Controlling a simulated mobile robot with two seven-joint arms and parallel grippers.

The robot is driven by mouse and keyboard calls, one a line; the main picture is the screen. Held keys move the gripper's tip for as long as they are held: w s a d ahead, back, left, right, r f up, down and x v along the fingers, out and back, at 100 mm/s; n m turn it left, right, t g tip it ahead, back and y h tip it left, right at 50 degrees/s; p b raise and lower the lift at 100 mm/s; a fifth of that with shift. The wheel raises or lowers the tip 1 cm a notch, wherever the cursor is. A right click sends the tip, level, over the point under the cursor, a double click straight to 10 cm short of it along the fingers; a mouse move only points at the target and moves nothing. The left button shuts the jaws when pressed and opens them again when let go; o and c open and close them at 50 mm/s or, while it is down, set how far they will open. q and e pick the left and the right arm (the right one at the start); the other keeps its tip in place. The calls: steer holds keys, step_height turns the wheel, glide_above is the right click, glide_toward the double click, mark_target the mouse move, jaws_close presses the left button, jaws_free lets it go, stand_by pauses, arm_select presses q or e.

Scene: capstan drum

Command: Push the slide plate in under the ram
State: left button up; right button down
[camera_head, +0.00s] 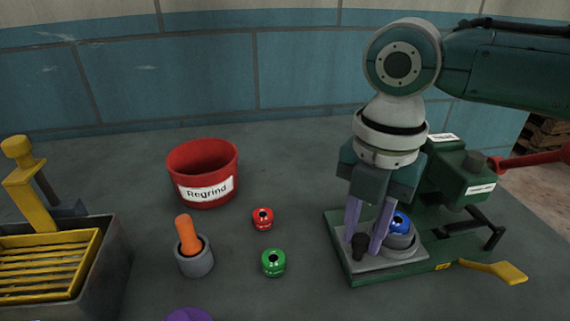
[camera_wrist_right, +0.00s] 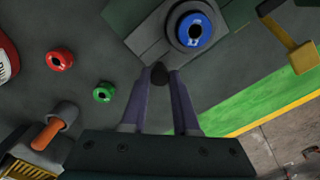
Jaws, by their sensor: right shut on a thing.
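The slide plate (camera_head: 386,264) is a grey plate on the green base of a press (camera_head: 455,178), with a black knob (camera_head: 359,247) at its left front. A grey round holder (camera_head: 403,242) on the plate carries a blue ring-shaped piece (camera_head: 400,222). My right gripper (camera_head: 366,244) points down with its purple fingers shut on the knob. The right wrist view shows the knob (camera_wrist_right: 159,74) between the fingertips, with the blue piece (camera_wrist_right: 194,30) beyond it. The ram is hidden behind my right gripper and wrist. My left gripper is not in view.
A red piece (camera_head: 263,218) and a green piece (camera_head: 273,262) stand left of the press. Further left are a red Regrind bucket (camera_head: 190,160), a grey cup (camera_head: 195,262) with an orange handle and a yellow-grated bin (camera_head: 45,265).

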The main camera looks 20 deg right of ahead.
mark_target(416, 241)
steer(key=d, duration=0.2)
steer(key=s+d+p, duration=0.1)
steer(key=d, duration=0.2)
steer(key=s+d+p, duration=0.1)
steer(key=d, duration=0.2)
steer(key=shift+d, duration=0.2)
steer(key=shift+s+d, duration=0.1)
steer(key=shift+d, duration=0.2)
steer(key=c, duration=0.7)
jaws_free()
steer(key=shift+d, duration=0.15)
steer(key=shift+o, duration=0.2)
